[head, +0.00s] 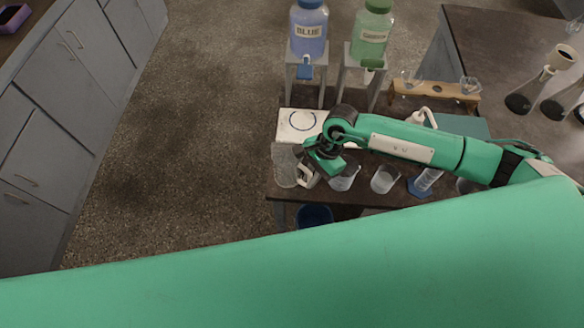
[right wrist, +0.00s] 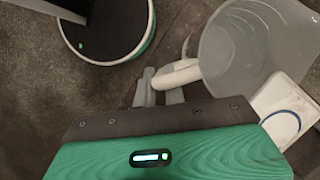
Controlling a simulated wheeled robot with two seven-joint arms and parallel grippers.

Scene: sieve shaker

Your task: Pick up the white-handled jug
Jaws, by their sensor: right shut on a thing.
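The white-handled jug is a clear, see-through vessel (head: 284,166) at the left end of the dark table in the head view. Its white handle (head: 307,179) is on the jug's right side. My right gripper (head: 306,171) is at that handle. In the right wrist view, the jug (right wrist: 250,45) fills the upper right, and the gripper's fingers (right wrist: 165,88) are shut on the white handle (right wrist: 183,73). The jug looks empty. I cannot tell whether its base touches the table. My left gripper is not in view.
Clear beakers (head: 384,179) stand right of the jug along the table (head: 330,199). A white plate with a ring mark (head: 299,124) lies behind it. Blue (head: 309,30) and green (head: 371,35) bottles stand on stands at the back. A blue bin (head: 314,215) is below the front edge.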

